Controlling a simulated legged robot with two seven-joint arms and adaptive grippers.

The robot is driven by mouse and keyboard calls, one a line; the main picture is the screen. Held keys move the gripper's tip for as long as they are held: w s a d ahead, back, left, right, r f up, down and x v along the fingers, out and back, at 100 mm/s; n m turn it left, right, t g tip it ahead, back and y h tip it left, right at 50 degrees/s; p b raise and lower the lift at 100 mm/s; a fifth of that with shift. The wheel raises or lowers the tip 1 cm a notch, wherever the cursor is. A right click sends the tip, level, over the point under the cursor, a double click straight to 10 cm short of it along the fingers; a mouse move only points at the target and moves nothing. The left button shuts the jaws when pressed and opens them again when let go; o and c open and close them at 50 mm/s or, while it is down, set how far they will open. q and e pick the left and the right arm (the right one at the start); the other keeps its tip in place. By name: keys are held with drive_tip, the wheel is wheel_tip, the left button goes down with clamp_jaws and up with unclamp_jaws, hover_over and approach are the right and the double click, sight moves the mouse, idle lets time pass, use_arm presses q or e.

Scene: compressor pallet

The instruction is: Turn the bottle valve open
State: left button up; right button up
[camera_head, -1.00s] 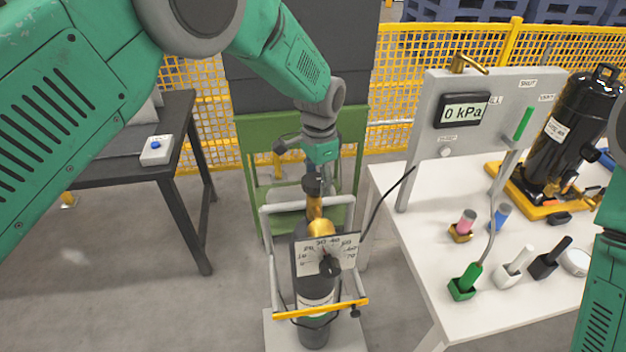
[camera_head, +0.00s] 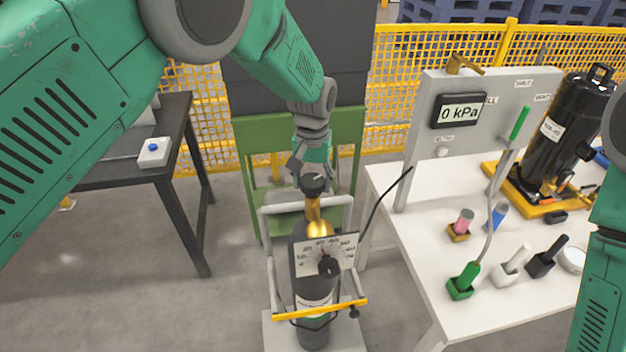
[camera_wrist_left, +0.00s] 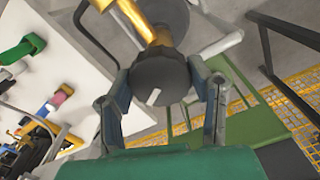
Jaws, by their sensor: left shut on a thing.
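The bottle (camera_head: 314,285) stands upright in a wheeled cart, with a brass neck (camera_head: 313,212) and a dark round valve knob (camera_head: 313,184) on top. The knob has a white mark on its face. My left gripper (camera_head: 313,176) is at the knob from above and behind. In the left wrist view the knob (camera_wrist_left: 160,82) sits between the two fingers of the left gripper (camera_wrist_left: 162,92), which is shut on it.
A white table (camera_head: 435,255) at right holds a grey panel with a display (camera_head: 460,110) reading 0 kPa, a black compressor (camera_head: 565,135) and several tools in holders. A dark table (camera_head: 135,175) stands at left. A green chair-like frame (camera_head: 250,160) is behind the bottle.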

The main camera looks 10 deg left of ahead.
sight(314, 179)
use_arm(q)
drive_tip(key=shift+w+n, duration=0.1)
drive_tip(key=shift+n, duration=0.5)
drive_tip(key=o, duration=1.1)
drive_tip(key=shift+d, duration=0.1)
drive_tip(key=shift+r, duration=0.1)
drive_tip(key=shift+w+r, duration=0.1)
drive_tip(key=shift+r, duration=0.25)
wheel_tip(314, 179, up, 11)
